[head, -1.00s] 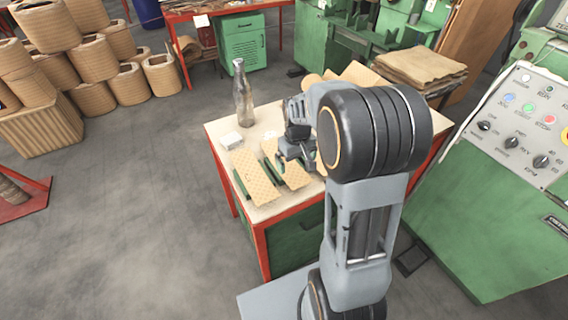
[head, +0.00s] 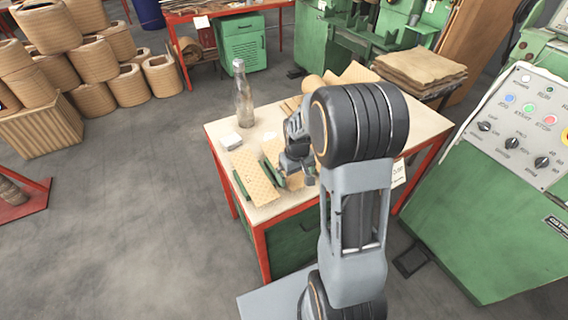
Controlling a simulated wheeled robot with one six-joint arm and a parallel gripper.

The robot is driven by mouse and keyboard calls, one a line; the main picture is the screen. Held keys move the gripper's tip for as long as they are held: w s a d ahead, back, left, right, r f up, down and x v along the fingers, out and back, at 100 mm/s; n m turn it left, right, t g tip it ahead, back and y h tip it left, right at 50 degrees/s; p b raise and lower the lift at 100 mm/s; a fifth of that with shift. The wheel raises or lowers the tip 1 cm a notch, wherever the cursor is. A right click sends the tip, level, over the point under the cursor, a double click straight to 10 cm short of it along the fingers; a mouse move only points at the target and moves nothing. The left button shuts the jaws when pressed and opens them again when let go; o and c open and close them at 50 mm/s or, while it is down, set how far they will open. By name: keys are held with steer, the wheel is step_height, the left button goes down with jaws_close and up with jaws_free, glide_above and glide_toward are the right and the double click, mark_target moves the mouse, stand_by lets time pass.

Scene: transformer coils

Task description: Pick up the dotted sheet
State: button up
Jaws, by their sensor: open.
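A tan dotted sheet (head: 256,181) lies flat on the left front of the worktable (head: 274,212), with a green strip (head: 241,184) along its left edge. A second tan sheet (head: 271,149) lies to its right and is mostly hidden by my arm and gripper. My gripper (head: 284,180) is open and empty above the front of the table, just right of the first dotted sheet and over the second. I cannot tell whether its fingers touch anything.
A glass bottle (head: 243,95) stands at the table's back left, with a small white block (head: 231,141) in front of it. Rolls and brown sheets lie at the back. A green control cabinet (head: 500,200) stands to the right. Open floor lies to the left.

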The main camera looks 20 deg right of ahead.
steer(key=shift+f, duration=0.2)
steer(key=c, duration=0.9)
steer(key=shift+r, duration=0.2)
